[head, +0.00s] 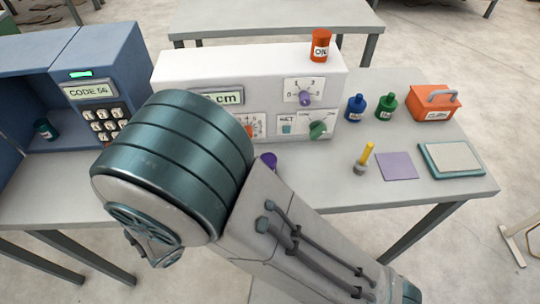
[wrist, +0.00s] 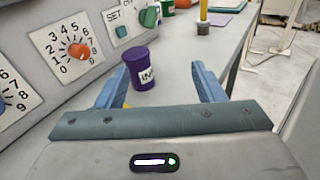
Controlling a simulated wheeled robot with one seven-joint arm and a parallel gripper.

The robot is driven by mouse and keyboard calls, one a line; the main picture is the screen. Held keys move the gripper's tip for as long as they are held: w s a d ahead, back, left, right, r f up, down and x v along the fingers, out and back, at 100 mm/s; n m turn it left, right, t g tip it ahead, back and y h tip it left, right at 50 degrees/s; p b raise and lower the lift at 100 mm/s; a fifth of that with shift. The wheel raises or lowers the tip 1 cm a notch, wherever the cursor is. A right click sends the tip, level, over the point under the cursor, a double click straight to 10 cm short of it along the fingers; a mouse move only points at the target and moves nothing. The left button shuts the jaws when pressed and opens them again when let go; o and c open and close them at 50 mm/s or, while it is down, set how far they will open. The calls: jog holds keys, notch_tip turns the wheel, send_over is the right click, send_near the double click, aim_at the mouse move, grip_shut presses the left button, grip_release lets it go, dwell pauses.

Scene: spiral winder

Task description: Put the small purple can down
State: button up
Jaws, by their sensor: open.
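The small purple can (wrist: 142,68) stands upright on the table in the wrist view, with a white label partly readable. It is between the spread blue fingers of my gripper (wrist: 158,88), nearer the left finger, with a gap on the right side. My gripper is open. In the head view only the top of the purple can (head: 268,160) shows past my arm, which hides my gripper there. Something yellow shows low beside the left finger; I cannot tell what it is.
A white machine (head: 200,66) with dials stands behind the can, with an orange can (head: 320,46) on top. A blue bottle (head: 355,108), a green bottle (head: 386,105), an orange box (head: 434,106), a purple square (head: 397,166) and a tray (head: 425,162) are to the right. A blue keypad cabinet (head: 95,60) is left.

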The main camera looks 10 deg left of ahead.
aim_at(273, 155)
jog(key=a, duration=0.1)
jog(key=a+n+t, duration=0.1)
jog(key=n+t+y, duration=0.1)
jog(key=shift+s+a+f, duration=0.4)
jog(key=shift+w+n, duration=0.15)
jog(key=shift+n, duration=0.15)
jog(key=x, duration=0.4)
jog(key=p+x, duration=0.1)
jog(key=x, duration=0.3)
jog(key=p+x, duration=0.1)
jog(key=x, duration=0.4)
jog(key=shift+w+a, duration=0.2)
jog(key=shift+w, duration=0.1)
jog(key=c, duration=1.2)
jog(key=shift+o, duration=0.2)
jog(key=shift+r, duration=0.15)
